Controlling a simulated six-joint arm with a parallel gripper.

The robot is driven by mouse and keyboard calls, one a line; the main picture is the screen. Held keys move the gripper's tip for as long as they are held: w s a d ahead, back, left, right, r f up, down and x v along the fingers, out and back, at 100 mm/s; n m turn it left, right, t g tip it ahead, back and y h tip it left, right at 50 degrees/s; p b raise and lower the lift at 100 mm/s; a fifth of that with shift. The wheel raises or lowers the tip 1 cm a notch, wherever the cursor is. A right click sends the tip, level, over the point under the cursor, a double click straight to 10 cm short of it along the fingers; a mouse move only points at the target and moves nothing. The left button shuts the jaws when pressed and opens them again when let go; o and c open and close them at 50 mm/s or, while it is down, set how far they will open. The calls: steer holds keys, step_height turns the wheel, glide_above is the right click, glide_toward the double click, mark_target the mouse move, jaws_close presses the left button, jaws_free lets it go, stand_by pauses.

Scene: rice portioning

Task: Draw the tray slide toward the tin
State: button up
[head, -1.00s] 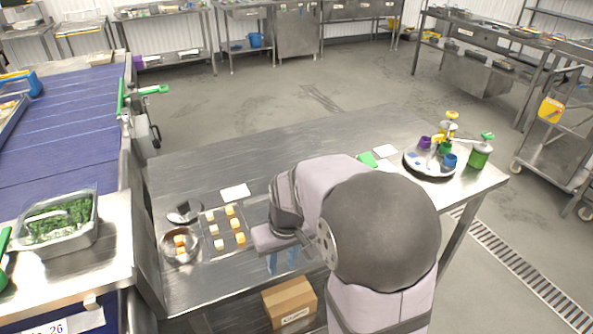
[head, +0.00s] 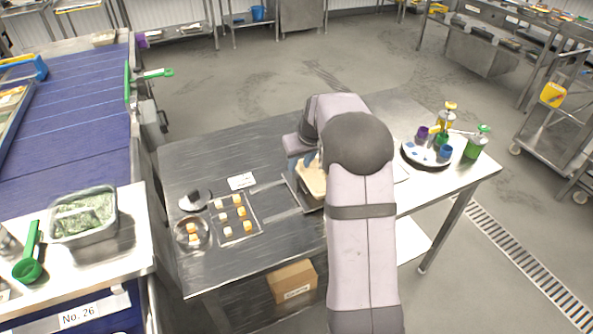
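The tray slide shows as pale metal rails (head: 272,187) on the steel table, running from a thin-framed rectangle with several white and orange cubes toward a tan-filled tray (head: 313,180) on the right. My gripper (head: 302,161), with blue fingertips, is at the far left part of that tray. My arm hides part of the tray and most of the gripper, so contact and finger opening cannot be told. A round metal bowl (head: 180,240), possibly the tin, stands at the left with a few cubes in it.
A dark-topped lid (head: 195,199) and white card (head: 241,181) lie near the bowl. A cardboard box (head: 291,281) sits below the table. The table's far left is clear.

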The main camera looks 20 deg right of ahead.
mark_target(295, 174)
steer(key=shift+p+x, duration=1.15)
steer(key=shift+x, duration=2.05)
jaws_close()
